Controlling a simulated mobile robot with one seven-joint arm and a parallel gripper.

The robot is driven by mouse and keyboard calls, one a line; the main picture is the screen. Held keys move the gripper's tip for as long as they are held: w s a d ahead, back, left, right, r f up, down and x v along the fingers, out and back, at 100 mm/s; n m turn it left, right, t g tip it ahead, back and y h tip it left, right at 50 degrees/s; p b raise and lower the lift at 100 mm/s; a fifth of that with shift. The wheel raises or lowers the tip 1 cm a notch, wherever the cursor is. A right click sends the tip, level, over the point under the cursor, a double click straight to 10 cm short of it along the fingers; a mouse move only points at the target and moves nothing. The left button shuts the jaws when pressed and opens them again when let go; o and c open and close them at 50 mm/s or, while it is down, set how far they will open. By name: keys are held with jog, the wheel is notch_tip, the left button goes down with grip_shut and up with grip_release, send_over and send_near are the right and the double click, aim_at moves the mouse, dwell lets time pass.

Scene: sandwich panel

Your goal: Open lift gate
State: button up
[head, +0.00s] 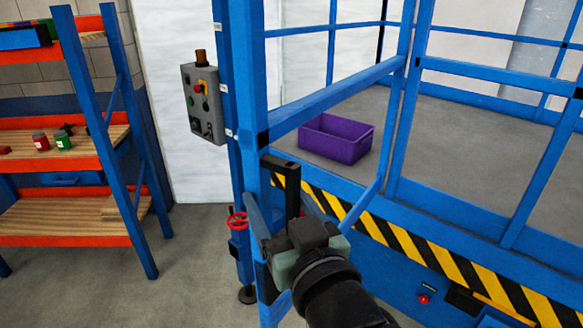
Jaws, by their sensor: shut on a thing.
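The lift gate (335,97) is a blue tubular frame at the near side of the blue lift platform, beside a thick blue post (251,85). Its top rail runs from this post to the post at the right. The fingertips are partly hidden by my own wrist, so the exact grip is hard to see. I cannot tell whether the gate stands ajar.
A grey control box (203,103) hangs left of the post. A purple crate (336,139) sits on the platform floor (455,135). A red handwheel (237,221) is left of my gripper. An orange and blue shelf (75,189) stands at the left, with free floor (195,260) between.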

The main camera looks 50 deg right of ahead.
jog(key=v, duration=0.3)
jog(key=shift+s+d, duration=0.1)
jog(key=shift+s, duration=0.05)
jog(key=shift+s+r+p, duration=0.1)
jog(key=shift+r+p, duration=0.05)
jog(key=shift+p, duration=0.7)
jog(key=a+p+v, duration=0.1)
jog(key=p+v, duration=0.6)
jog(key=p, duration=0.1)
jog(key=shift+a, duration=0.2)
jog(key=shift+y, duration=0.3)
